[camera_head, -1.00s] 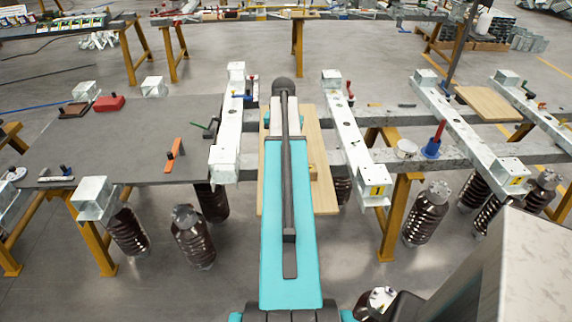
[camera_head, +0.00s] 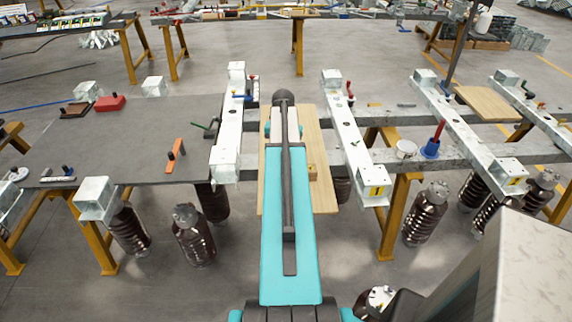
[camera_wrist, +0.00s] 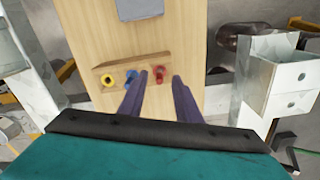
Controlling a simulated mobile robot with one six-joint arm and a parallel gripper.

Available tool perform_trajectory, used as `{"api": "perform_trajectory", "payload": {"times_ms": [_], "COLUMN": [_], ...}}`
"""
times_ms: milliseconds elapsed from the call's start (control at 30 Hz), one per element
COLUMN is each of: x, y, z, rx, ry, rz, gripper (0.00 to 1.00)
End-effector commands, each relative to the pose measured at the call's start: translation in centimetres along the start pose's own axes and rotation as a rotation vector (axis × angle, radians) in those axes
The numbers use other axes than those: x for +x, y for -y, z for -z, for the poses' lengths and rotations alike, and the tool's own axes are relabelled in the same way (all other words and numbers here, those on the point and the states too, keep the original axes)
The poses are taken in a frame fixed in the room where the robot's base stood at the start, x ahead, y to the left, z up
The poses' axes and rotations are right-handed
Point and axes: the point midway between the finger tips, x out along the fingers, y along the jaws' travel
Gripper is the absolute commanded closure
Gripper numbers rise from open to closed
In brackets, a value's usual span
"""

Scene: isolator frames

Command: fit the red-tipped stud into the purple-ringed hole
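My gripper (camera_wrist: 161,77) shows in the wrist view as two dark purple fingers, open with a clear gap. A red piece, probably the red-tipped stud (camera_wrist: 159,73), appears between the fingertips at the right end of a wooden strip; I see no contact with either finger. I cannot make out which is the purple-ringed hole.
A grey plate (camera_wrist: 140,8) lies on the board above the strip in the wrist view. White metal beams (camera_head: 350,140) flank the board in the head view. A grey table (camera_head: 110,145) with several loose parts is left, and brown insulators (camera_head: 425,213) hang below.

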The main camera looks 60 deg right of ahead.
Motion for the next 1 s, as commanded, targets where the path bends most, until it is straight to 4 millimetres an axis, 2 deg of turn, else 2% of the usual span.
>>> {"api": "perform_trajectory", "payload": {"times_ms": [200, 400, 967, 1000], "x": [1.9, 2.9, 2.9, 2.9], "y": [0.0, 0.0, 0.0, 0.0], "z": [0.0, 0.0, 0.0, 0.0], "rx": [0.000, 0.000, 0.000, 0.000], "ry": [0.002, 0.000, 0.000, 0.000], "rz": [-0.001, 0.000, 0.000, 0.000], "gripper": [0.69, 0.69, 0.69, 0.76]}}
